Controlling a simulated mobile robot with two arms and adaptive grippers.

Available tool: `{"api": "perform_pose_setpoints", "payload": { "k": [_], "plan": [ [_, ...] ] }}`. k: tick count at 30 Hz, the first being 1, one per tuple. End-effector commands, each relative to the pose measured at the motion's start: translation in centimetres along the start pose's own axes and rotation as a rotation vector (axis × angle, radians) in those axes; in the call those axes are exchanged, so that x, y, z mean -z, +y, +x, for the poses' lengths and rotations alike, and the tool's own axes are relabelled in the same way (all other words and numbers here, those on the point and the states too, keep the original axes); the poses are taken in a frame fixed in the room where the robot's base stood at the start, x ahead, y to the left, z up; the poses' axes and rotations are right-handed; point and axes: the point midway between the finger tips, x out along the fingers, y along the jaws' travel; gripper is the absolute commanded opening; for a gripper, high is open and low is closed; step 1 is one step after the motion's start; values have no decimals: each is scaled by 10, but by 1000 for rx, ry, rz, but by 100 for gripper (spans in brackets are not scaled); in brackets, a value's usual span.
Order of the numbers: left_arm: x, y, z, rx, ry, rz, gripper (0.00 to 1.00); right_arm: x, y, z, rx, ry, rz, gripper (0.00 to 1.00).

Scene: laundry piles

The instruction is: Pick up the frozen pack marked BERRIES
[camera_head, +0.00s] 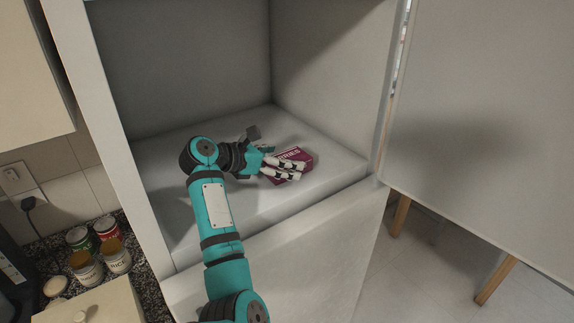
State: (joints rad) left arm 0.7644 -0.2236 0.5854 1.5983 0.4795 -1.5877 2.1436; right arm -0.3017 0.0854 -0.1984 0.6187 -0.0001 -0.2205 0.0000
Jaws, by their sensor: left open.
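The frozen pack marked BERRIES (298,155) is a small dark-red box with pale lettering. It lies on the floor of a white compartment, towards the right front. The end of its lettering reads "RIES"; the rest is hidden by my left gripper. My left gripper (286,169) is open, its white-tipped fingers over the near left part of the pack. I cannot tell whether the fingers touch it. My teal left arm reaches in from the bottom of the view. My right gripper is not in view.
The open compartment (330,172) has walls at left, back and right, and its floor is otherwise clear. A large white door (485,120) stands open at right. A counter at lower left holds several cans (107,228) and a plugged-in appliance cord (30,204).

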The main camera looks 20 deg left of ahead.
Motion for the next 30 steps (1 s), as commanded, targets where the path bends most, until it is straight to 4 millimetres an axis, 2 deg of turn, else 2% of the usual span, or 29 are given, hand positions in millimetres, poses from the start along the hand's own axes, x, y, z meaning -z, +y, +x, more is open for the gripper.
{"api": "perform_pose_setpoints", "payload": {
  "k": [2, 17, 25, 30],
  "plan": [
    [0, 0, 0, 0, 0, 0, 89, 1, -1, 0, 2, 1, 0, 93],
    [0, 0, 0, 1, 1, -1, 24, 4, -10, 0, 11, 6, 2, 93],
    [-3, 0, -1, 0, -2, 1, 23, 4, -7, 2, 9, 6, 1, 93],
    [-24, 0, -10, -1, -6, 6, 23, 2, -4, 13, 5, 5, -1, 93]
  ]
}}
